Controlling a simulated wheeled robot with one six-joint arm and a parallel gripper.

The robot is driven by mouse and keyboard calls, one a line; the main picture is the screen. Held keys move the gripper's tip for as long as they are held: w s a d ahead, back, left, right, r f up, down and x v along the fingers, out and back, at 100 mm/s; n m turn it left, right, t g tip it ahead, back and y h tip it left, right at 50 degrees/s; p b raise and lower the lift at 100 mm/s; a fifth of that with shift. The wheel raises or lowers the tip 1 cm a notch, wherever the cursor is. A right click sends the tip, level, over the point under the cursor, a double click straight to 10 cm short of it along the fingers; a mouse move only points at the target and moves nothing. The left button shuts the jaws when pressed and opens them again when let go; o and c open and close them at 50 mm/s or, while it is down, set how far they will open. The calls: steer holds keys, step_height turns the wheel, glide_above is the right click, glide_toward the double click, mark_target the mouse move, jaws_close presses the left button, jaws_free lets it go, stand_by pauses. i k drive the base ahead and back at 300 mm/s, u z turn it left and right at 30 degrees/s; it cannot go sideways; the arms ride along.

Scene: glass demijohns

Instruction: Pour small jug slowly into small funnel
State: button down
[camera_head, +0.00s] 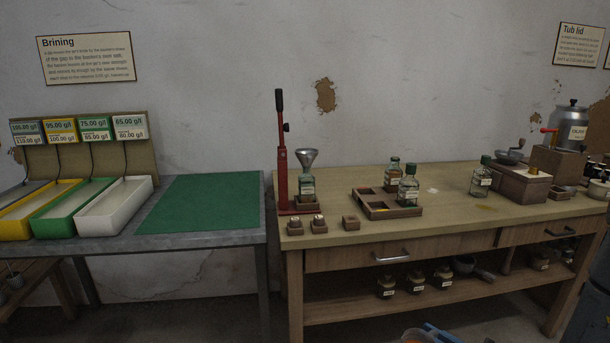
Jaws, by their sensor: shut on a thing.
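A small metal funnel (307,157) sits in the mouth of a green glass bottle (307,184). The bottle stands upright in a wooden holder beside a red lever press (283,165) at the bench's left end. At the bottom edge, a pale round rim with orange inside, seemingly the small jug (413,335), shows only in part. The blue part beside it looks like my gripper (436,332), mostly cut off by the frame and shut on the jug. Both are low in the picture, well apart from the funnel.
A wooden tray (388,212) with bottles stands right of the funnel; another bottle (481,180) stands farther right. Small wooden blocks (350,223) line the bench's front left. Left, a grey table bears a green mat (200,204) and coloured troughs.

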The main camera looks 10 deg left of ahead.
mark_target(306, 156)
steer(key=k, duration=0.15)
steer(key=z, duration=1.4)
steer(key=i, duration=1.3)
steer(key=u, duration=3)
